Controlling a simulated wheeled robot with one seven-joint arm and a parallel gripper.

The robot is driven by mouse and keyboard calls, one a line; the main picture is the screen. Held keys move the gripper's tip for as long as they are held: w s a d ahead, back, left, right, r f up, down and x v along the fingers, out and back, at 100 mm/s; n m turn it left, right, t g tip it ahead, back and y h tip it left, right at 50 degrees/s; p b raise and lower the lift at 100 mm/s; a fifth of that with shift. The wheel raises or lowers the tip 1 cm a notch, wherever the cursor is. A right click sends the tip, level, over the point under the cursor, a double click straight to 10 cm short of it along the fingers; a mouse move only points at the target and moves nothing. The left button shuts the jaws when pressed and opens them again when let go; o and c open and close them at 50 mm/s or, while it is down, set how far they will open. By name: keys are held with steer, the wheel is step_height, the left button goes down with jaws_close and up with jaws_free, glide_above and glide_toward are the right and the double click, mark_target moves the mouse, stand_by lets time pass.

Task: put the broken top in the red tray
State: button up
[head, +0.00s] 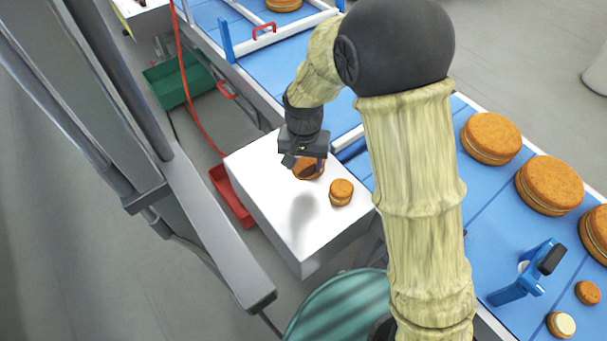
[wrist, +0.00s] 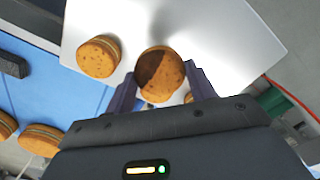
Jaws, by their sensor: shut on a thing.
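My gripper (head: 304,158) is shut on a round brown biscuit top (wrist: 160,75), held over the white stand. The top has a dark patch on its left side in the wrist view; I cannot tell whether this is shadow or a break. In the head view the held top (head: 309,170) is partly covered by my gripper. The red tray (head: 232,197) lies low beside the left edge of the white stand, partly hidden by it. My gripper is to the right of the tray and above it.
A small filled round (head: 341,192) sits on the white stand (head: 265,185). Several larger rounds (head: 491,138) and a blue bracket (head: 520,275) are on the blue belt at right. A green crate (head: 178,82) is at the back left. A teal round thing (head: 340,305) is in front.

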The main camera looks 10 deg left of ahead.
steer(key=shift+r, duration=1.3)
steer(key=shift+a, duration=0.1)
